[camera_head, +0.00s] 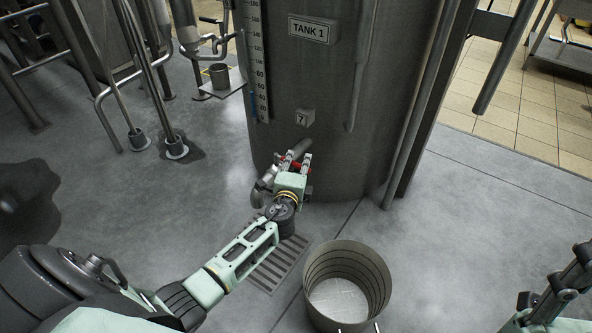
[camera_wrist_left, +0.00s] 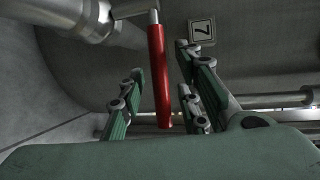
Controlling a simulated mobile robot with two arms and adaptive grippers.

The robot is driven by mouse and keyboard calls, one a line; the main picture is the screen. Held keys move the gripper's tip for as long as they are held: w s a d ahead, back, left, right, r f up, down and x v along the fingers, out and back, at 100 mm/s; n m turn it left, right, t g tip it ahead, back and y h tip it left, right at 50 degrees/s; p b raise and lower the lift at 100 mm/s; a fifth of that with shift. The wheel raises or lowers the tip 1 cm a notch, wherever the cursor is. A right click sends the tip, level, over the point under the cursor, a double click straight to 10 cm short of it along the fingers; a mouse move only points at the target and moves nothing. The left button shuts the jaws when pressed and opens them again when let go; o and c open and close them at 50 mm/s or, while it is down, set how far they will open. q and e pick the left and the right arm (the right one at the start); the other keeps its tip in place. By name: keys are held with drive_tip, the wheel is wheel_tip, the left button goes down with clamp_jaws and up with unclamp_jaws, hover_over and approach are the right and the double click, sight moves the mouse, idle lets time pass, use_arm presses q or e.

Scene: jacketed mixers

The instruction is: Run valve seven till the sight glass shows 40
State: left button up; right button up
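The grey steel tank (camera_head: 345,70) bears a TANK 1 plate and a small 7 plate (camera_head: 305,117), which also shows in the left wrist view (camera_wrist_left: 202,30). Its sight glass scale (camera_head: 258,60) has blue low down, near the lower marks; the exact level is too small to read. Valve seven's outlet pipe (camera_head: 264,187) stands low on the tank. My left gripper (camera_head: 296,163) is at the valve. In the left wrist view its open fingers stand either side of the red valve handle (camera_wrist_left: 160,75), with gaps visible. My right gripper (camera_head: 555,285) is partly in view, lower right.
An open metal bucket (camera_head: 347,252) stands on the floor right of the drain grate (camera_head: 275,262). A small pot (camera_head: 219,76) sits on a shelf at another machine. Rails and pipes stand at the left.

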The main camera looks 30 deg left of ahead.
use_arm(q)
drive_tip(key=v, duration=1.2)
drive_tip(key=shift+w, duration=0.1)
idle(0.7)
